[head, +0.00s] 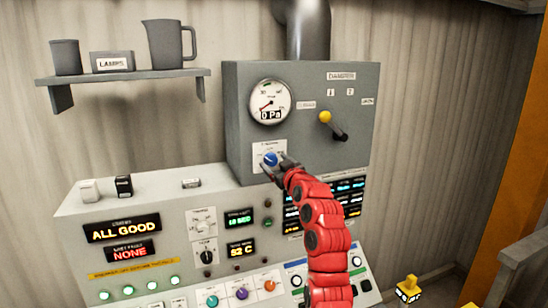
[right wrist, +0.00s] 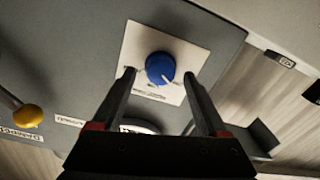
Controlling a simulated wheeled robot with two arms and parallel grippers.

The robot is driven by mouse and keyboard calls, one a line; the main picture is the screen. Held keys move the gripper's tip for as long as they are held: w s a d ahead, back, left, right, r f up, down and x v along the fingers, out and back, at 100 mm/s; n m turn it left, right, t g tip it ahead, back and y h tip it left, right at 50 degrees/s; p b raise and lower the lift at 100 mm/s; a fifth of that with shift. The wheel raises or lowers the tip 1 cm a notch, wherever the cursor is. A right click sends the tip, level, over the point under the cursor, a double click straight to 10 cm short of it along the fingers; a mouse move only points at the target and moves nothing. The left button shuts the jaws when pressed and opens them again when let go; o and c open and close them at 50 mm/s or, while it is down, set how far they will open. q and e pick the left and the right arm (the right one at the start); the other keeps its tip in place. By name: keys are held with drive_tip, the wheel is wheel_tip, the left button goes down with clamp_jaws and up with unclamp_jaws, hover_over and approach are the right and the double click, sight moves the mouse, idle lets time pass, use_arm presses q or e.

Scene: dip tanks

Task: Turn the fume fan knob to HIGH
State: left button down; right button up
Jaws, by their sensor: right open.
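A blue knob (head: 270,158) sits on a white plate low on the front of the grey box (head: 240,95). In the right wrist view the blue knob (right wrist: 160,67) shows a white pointer line toward its lower right, and its plate's lettering is too small to read. My right gripper (head: 274,163) is at the knob. In the right wrist view its open fingers (right wrist: 160,75) have their tips on either side of the knob, with gaps showing; contact is not clear. My left gripper is not in view.
A yellow-tipped lever (head: 325,118) and a round gauge (head: 269,102) reading 0 Pa are on the same box. Below is a console (head: 165,205) with displays, knobs and lit buttons. A shelf (head: 125,75) with a jug hangs at left.

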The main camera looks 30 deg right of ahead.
drive_tip(key=shift+w+d, duration=0.1)
drive_tip(key=shift+w, duration=0.4)
clamp_jaws()
